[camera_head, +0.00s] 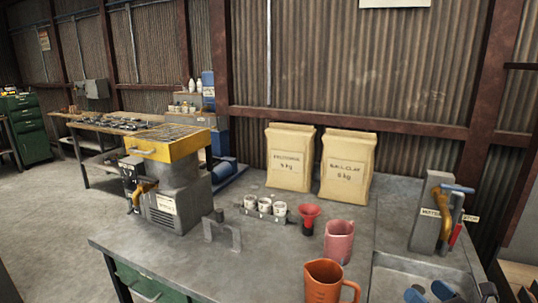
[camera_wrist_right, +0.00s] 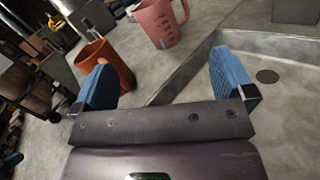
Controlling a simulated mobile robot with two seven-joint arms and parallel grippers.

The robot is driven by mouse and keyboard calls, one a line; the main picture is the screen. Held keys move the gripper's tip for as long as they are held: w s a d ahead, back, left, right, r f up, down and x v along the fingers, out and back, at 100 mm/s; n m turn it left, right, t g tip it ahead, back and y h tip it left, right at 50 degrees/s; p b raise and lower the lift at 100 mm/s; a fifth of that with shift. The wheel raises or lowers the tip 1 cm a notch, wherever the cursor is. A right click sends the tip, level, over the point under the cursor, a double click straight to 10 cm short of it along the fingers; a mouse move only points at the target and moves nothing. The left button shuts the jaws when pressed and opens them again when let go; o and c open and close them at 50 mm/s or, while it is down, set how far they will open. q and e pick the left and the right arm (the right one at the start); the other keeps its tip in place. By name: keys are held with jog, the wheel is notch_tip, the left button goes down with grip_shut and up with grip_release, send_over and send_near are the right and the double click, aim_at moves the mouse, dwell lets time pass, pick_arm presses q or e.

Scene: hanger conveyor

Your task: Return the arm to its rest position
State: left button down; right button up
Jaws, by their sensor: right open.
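My right gripper (camera_head: 430,292) shows at the bottom right of the head view, over the near edge of a sunken basin (camera_head: 384,262) in the grey bench. In the right wrist view the gripper (camera_wrist_right: 165,82) has its two blue finger pads wide apart with nothing held between them. An orange jug (camera_head: 324,283) stands left of the gripper and also shows beyond the left pad in the wrist view (camera_wrist_right: 108,64). A pink jug (camera_head: 338,243) stands farther back, and in the wrist view (camera_wrist_right: 160,22) at the top. My left gripper is out of view.
A red funnel (camera_head: 309,217) and a rack of white cups (camera_head: 265,207) stand mid-bench. Two paper bags (camera_head: 290,157) (camera_head: 347,166) stand behind. A yellow-topped machine (camera_head: 170,148) is left, and a holder with tools (camera_head: 437,215) is right.

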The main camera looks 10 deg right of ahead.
jog(key=s+a+f+m+g+h, duration=0.1)
jog(key=s+m+g+h, duration=0.1)
jog(key=m, duration=0.7)
jog(key=s+a+f+m+g+h, duration=0.1)
jog(key=s+f+m+g+h, duration=0.1)
jog(key=s+m+h, duration=0.3)
jog(key=s+a+f+m+g+h, duration=0.1)
jog(key=s+m+g+h, duration=0.2)
jog(key=m, duration=0.9)
jog(key=shift+s+a+f+m, duration=0.2)
jog(key=shift+s+f+m, duration=0.15)
jog(key=shift+s, duration=0.2)
jog(key=s+a+f+m+g+y, duration=0.3)
jog(key=s+a+m+g+y, duration=0.2)
jog(key=s+a+m+g, duration=0.55)
jog(key=w+a+f+n+t, duration=0.1)
jog(key=w+f+t, duration=0.3)
jog(key=f+t, duration=0.6)
jog(key=shift+n+t+y, duration=0.3)
jog(key=shift+n+t, duration=0.05)
jog(key=shift+n, duration=0.25)
jog(key=shift+a+f, duration=0.1)
jog(key=shift+a, duration=0.05)
jog(key=shift+c, duration=0.2)
